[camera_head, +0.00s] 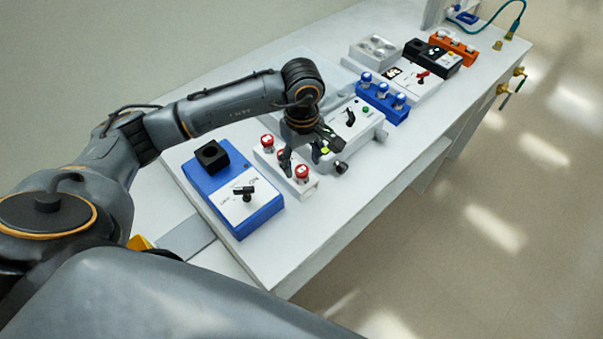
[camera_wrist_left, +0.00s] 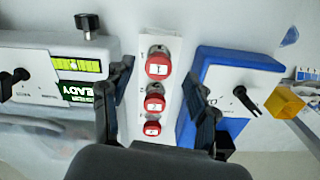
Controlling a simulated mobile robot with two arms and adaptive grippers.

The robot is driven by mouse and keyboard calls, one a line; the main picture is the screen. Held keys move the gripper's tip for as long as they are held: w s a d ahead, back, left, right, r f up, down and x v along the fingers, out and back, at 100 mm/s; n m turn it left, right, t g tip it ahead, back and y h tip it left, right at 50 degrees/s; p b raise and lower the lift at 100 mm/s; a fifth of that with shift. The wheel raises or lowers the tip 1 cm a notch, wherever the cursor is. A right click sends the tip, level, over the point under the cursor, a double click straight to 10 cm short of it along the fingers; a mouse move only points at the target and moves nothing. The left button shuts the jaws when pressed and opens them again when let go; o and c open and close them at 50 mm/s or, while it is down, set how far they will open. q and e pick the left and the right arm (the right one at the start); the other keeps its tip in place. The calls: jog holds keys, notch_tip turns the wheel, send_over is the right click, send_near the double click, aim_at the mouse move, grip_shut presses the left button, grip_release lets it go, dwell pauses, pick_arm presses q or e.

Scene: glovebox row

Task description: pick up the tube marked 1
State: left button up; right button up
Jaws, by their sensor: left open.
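Three red-capped tubes stand in a row in a narrow white rack (camera_head: 312,188). In the wrist view they are the top tube (camera_wrist_left: 158,66), the middle tube (camera_wrist_left: 154,102) and the bottom tube (camera_wrist_left: 152,129). Each cap has a white label, but the marks are too small to read surely, so I cannot tell which is marked 1. My left gripper (camera_head: 308,155) is open and empty above the rack; it partly hides the tubes in the head view. In the wrist view its fingers (camera_wrist_left: 158,78) lie on either side of the rack. My right gripper is not in view.
A blue box with a black knob (camera_head: 248,204) stands close on one side of the rack, a white device (camera_head: 362,135) on the other. A blue rack (camera_head: 382,101) with blue-capped tubes, a black-and-white device (camera_head: 420,75) and an orange rack (camera_head: 455,45) stand farther along. The front bench strip is clear.

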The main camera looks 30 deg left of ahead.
aim_at(302, 169)
pick_arm(q)
notch_tip(302, 169, down, 4)
jog(key=shift+w+a+r+p, duration=0.1)
jog(key=shift+r+p, duration=0.15)
jog(key=shift+p, duration=0.55)
jog(key=shift+f, duration=0.3)
jog(key=shift+c, duration=0.9)
jog(key=c, duration=1)
jog(key=shift+o, duration=0.2)
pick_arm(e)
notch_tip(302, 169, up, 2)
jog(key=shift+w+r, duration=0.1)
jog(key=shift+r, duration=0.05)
pick_arm(q)
jog(key=shift+r, duration=0.15)
